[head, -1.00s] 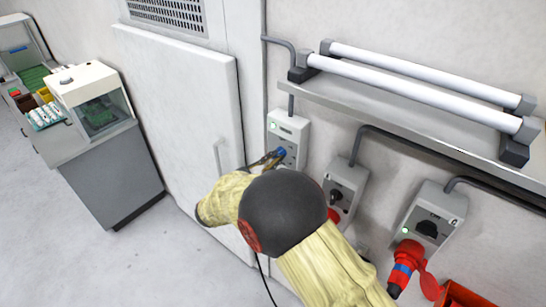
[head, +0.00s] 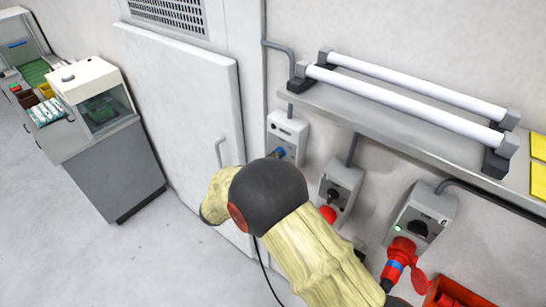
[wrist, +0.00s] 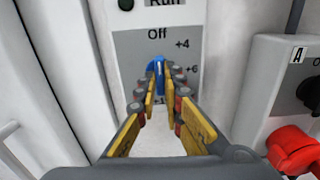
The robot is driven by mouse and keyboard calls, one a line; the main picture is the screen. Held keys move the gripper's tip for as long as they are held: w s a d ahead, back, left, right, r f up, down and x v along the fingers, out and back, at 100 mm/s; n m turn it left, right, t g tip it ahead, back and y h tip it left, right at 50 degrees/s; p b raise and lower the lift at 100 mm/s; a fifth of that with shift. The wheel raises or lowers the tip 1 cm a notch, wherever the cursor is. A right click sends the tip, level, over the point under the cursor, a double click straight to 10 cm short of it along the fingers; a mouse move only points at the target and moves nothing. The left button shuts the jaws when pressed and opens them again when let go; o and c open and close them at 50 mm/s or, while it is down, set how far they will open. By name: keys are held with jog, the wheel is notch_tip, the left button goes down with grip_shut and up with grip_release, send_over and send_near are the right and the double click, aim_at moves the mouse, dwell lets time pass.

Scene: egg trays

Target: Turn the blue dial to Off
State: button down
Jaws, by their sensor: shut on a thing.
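The blue dial (wrist: 157,66) is on the front of a grey wall box with printed "Off", "+4" and "+6" marks. A pale line on the dial stands close to upright, towards "Off". My gripper (wrist: 160,84) is shut on the dial, with one finger on each side of it. In the head view the blue dial (head: 279,153) shows just beyond my dark wrist, which hides most of the gripper. The wall box (head: 288,129) stands right of the white door. The lamp (wrist: 126,4) beside "Run" looks dark green, unlit.
A second grey box (head: 341,186) with a black knob and a red socket is to the right. A third box (head: 422,220) has a lit green lamp and a red plug. A shelf (head: 400,125) with white tubes is above. The door handle (head: 220,152) is to the left.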

jog(key=shift+f, duration=0.15)
dwell(0.3)
jog(key=c, duration=1.9)
grip_release()
jog(key=shift+a, duration=0.1)
jog(key=v, duration=1.1)
jog(key=shift+s+a, duration=0.25)
jog(key=shift+s, duration=0.1)
